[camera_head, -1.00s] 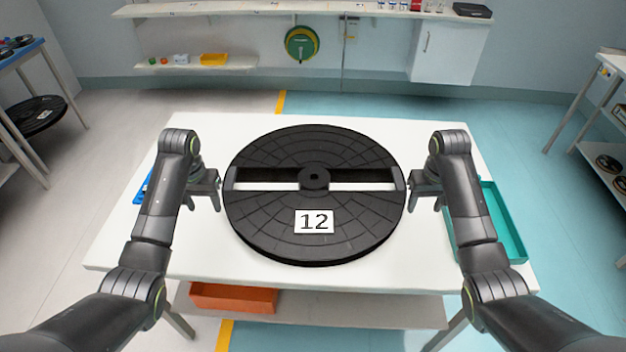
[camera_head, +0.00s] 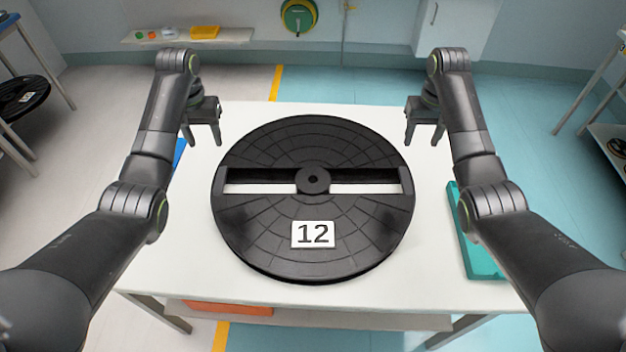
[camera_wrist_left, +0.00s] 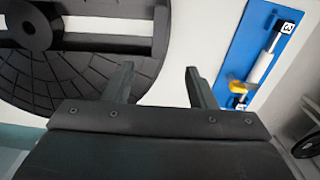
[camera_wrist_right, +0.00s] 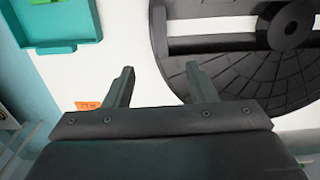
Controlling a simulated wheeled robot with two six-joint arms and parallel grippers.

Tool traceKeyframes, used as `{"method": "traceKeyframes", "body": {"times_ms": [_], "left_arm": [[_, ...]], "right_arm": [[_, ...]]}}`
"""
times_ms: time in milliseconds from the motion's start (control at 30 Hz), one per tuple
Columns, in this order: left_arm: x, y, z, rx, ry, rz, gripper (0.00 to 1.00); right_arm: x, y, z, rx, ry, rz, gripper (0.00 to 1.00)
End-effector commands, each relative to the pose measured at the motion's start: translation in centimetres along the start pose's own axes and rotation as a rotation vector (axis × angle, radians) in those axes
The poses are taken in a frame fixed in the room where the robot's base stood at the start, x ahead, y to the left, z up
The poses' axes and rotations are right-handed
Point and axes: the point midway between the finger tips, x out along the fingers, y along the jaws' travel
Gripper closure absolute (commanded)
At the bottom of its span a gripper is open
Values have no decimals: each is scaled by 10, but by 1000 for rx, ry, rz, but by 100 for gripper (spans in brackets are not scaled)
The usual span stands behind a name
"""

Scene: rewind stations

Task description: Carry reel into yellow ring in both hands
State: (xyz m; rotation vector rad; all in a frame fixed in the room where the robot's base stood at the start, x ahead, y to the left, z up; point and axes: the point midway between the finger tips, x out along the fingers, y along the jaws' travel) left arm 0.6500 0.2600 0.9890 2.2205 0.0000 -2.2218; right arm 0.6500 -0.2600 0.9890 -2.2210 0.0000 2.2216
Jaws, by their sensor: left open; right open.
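A large black reel (camera_head: 313,255) with a white "12" label lies flat on the white table (camera_head: 150,265). My left gripper (camera_head: 203,140) is open and empty, above the table by the reel's upper left edge. My right gripper (camera_head: 422,140) is open and empty by its upper right edge. Neither touches the reel. The reel also shows at left in the left wrist view (camera_wrist_left: 85,85) and at upper right in the right wrist view (camera_wrist_right: 240,75). No yellow ring is in view.
A teal tray (camera_head: 480,255) lies at the table's right edge, partly behind my right arm. A blue board (camera_wrist_left: 262,50) with small parts lies at the left edge. An orange bin (camera_head: 230,309) sits on the shelf below. A yellow floor stripe (camera_head: 276,84) runs behind the table.

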Motion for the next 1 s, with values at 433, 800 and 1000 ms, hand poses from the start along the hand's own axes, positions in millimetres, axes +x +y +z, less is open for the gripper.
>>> {"method": "traceKeyframes", "body": {"times_ms": [433, 800, 1000], "left_arm": [[42, 0, 1, 0, -4, 0, 49], [115, 0, 1, 0, -4, 0, 49], [146, 0, 1, -1, -4, 0, 49]], "right_arm": [[42, 0, 1, 0, -5, 0, 49], [115, 0, 1, 0, -5, 0, 49], [146, 0, 1, 1, -3, 0, 49]]}}
